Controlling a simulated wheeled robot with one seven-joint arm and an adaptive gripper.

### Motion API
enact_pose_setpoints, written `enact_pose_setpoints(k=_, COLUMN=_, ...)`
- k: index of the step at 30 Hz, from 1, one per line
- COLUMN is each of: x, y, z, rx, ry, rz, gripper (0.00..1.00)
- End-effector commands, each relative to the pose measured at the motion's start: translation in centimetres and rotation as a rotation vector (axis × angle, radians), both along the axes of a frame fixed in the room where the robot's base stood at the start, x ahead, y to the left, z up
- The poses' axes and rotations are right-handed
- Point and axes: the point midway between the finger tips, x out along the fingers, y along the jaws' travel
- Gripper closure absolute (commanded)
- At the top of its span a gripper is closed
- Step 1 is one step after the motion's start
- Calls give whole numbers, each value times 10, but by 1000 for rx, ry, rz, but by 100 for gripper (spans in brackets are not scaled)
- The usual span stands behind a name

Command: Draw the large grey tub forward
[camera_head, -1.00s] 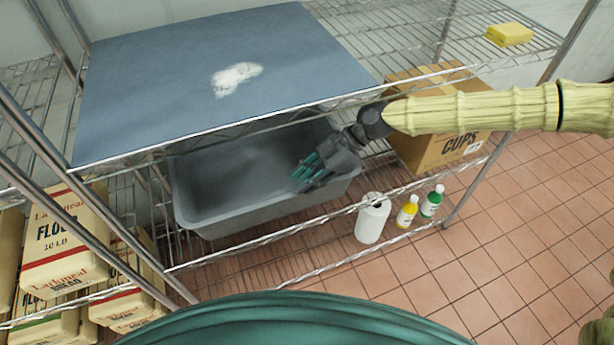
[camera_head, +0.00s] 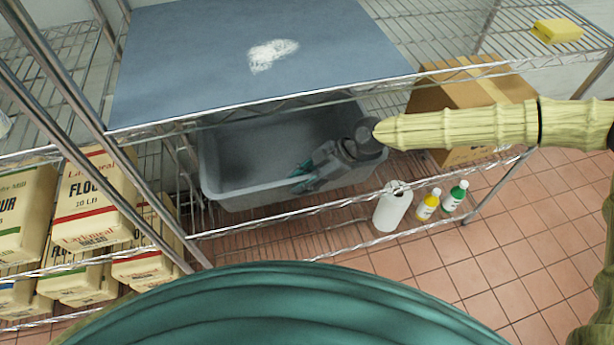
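The large grey tub (camera_head: 228,178) sits on the lower wire shelf, under the blue-grey board, with its open top facing up. Its back is partly hidden by the board and the upper shelf edge. My gripper (camera_head: 298,178) reaches in from the right, below the upper shelf edge. Its teal-tipped fingers point left, over the right half of the tub near the front wall. The fingers look somewhat apart, but whether they touch or straddle the front rim is not clear.
The blue-grey board (camera_head: 200,60) with a white patch covers the upper shelf. A cardboard box (camera_head: 470,90) stands right of the tub. A white bottle (camera_head: 392,208), a yellow bottle (camera_head: 427,206) and a green bottle (camera_head: 455,196) stand at front right. Flour bags (camera_head: 90,200) fill the left shelves.

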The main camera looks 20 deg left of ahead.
Motion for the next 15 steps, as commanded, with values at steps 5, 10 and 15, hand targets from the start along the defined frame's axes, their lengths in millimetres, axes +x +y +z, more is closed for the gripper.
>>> enact_pose_setpoints(k=5, x=0, y=0, z=0, rx=0, ry=0, rz=0, gripper=71)
enact_pose_setpoints(k=10, x=0, y=0, z=-1, rx=0, ry=0, rz=0, gripper=84)
enact_pose_setpoints(k=15, x=0, y=0, z=0, rx=0, ry=0, rz=0, gripper=100)
